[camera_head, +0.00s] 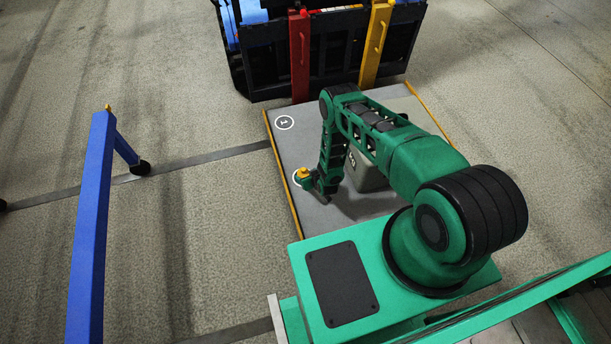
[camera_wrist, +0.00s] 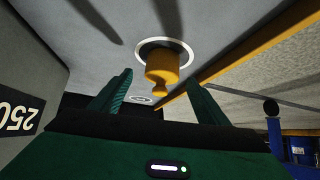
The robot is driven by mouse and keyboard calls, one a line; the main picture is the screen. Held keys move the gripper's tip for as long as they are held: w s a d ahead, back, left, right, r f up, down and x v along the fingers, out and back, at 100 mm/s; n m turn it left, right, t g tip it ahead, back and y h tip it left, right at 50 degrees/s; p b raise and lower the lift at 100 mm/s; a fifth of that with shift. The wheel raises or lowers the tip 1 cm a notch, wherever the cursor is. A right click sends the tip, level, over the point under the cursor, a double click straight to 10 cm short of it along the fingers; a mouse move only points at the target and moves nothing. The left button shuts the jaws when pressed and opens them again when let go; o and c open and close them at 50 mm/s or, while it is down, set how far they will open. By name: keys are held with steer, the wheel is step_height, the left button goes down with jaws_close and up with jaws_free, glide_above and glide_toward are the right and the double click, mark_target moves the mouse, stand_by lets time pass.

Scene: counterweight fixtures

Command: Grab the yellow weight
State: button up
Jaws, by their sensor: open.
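The yellow weight (camera_wrist: 161,68) is a small cylinder with a narrower knob. It stands on a white-ringed spot on a grey platform (camera_head: 287,150). In the wrist view it lies ahead of and between the two green fingers of my gripper (camera_wrist: 157,98), with space on both sides. The fingers are open and hold nothing. In the head view the yellow weight (camera_head: 303,173) shows at the platform's left edge, right beside my gripper (camera_head: 318,186), which partly blends with the arm there.
A grey block marked 250 (camera_wrist: 22,112) stands close to my gripper; it also shows behind my arm in the head view (camera_head: 366,177). A black rack (camera_head: 270,60) with a red post (camera_head: 299,55) and a yellow post (camera_head: 375,45) stands beyond. A blue barrier (camera_head: 90,220) is at left.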

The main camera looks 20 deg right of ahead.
mark_target(304, 174)
steer(key=shift+x, duration=2.7)
steer(key=shift+a, duration=0.15)
jaws_close()
